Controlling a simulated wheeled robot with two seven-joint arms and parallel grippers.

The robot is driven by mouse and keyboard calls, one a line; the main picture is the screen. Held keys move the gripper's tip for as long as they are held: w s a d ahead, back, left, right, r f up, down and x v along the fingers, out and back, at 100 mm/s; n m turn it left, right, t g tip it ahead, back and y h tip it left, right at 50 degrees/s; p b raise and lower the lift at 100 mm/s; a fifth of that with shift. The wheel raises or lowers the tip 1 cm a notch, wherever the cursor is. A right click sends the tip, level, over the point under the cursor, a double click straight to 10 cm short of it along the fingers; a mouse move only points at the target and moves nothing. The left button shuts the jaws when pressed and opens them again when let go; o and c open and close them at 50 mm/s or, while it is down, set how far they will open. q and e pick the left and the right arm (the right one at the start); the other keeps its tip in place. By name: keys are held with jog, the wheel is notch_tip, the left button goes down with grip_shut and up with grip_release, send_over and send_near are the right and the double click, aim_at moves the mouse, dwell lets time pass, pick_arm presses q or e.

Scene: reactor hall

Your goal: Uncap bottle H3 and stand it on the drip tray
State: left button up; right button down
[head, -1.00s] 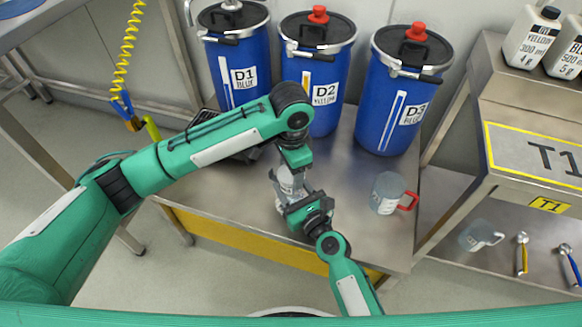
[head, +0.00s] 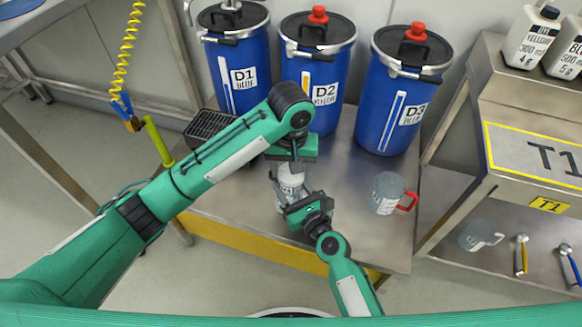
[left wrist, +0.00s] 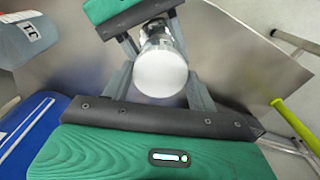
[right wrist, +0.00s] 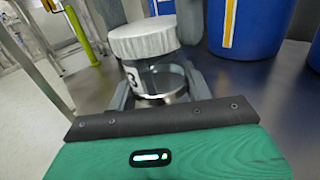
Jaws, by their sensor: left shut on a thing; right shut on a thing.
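Bottle H3 (head: 290,187) is a clear bottle standing upright above or on the steel table; I cannot tell whether its base touches. Its label shows a "3" in the right wrist view (right wrist: 133,78). The white ribbed cap (right wrist: 143,40) sits on its neck. My left gripper (left wrist: 160,82) is shut on the cap (left wrist: 160,73) from above. My right gripper (head: 300,205) is shut on the bottle's body from the front. The black slotted drip tray (head: 208,123) lies at the table's back left, partly hidden by my left arm.
Blue drums D1 (head: 232,55), D2 (head: 327,100) and D3 (head: 390,105) stand along the back. A clear jug with a red handle (head: 386,193) stands right of the bottle. A yellow-green post (head: 158,140) rises at the table's left edge. The steel table (head: 350,235) is clear in front of the jug.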

pick_arm(q)
jog(key=shift+r, duration=0.15)
jog(key=shift+r, duration=0.95)
jog(key=shift+r, duration=0.1)
jog(key=shift+r, duration=1.9)
jog(key=w+a+f+n, duration=0.8)
jog(key=a+f+n, duration=0.2)
jog(key=a+n, duration=0.2)
send_over(251, 182)
jog(key=shift+n, duration=0.4)
notch_tip(251, 182, down, 5)
jog(key=shift+a+f, duration=0.1)
jog(key=shift+w+f, duration=0.1)
jog(key=shift+f, duration=2.1)
jog(key=shift+f, duration=0.1)
